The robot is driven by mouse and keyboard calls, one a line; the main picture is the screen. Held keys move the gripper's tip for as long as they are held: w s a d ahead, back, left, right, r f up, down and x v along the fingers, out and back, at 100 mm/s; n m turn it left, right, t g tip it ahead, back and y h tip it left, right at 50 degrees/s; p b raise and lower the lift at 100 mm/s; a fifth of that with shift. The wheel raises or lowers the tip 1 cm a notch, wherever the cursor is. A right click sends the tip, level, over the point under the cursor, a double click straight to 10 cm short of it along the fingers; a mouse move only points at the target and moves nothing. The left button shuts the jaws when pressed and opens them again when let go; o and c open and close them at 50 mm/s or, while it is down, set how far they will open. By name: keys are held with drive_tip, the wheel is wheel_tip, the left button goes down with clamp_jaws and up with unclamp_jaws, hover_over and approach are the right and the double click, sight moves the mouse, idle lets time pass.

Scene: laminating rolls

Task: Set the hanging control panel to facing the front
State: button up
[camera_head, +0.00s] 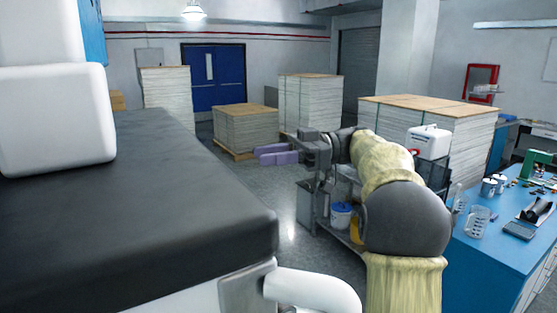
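I cannot make out a hanging control panel for certain in this view. A large white rounded housing (55,120) stands at the left edge, with a blue strip beside its upper part, and is cut off by the frame; I cannot tell whether it belongs to the panel. My gripper (277,155), with two purple fingers, is stretched out to mid-picture and points left over the floor. The fingers overlap from this side, so their gap is hard to judge. No object shows between or touching them.
A black-topped surface (130,200) fills the left foreground, with a white curved tube (315,290) at its corner. A blue table (490,260) with small items stands at right. Paper stacks (245,130) and a blue double door (213,75) are behind. Some grey floor (290,240) is clear.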

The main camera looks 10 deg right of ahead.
drive_tip(key=shift+d, duration=0.9)
drive_tip(key=w+a+f+m+t+h+b, duration=0.25)
drive_tip(key=w+m+t, duration=0.75)
drive_tip(key=t, duration=0.6)
drive_tip(key=d+f+m+t+h, duration=0.1)
drive_tip(key=d+f+m+h, duration=0.1)
drive_tip(key=f+m+h, duration=0.35)
drive_tip(key=d+f+m+h, duration=0.2)
drive_tip(key=f+h, duration=0.5)
drive_tip(key=f, duration=0.4)
drive_tip(key=s+d+f+m+g+h+b, duration=0.1)
drive_tip(key=s+f+m+g+h+b, duration=0.15)
drive_tip(key=s+f+g, duration=0.8)
drive_tip(key=s+a+f+n+g, duration=0.1)
drive_tip(key=s+a+f+g, duration=0.1)
drive_tip(key=s+f, duration=1.2)
drive_tip(key=s, duration=0.3)
drive_tip(key=shift+a+g, duration=0.25)
drive_tip(key=shift+g, duration=0.1)
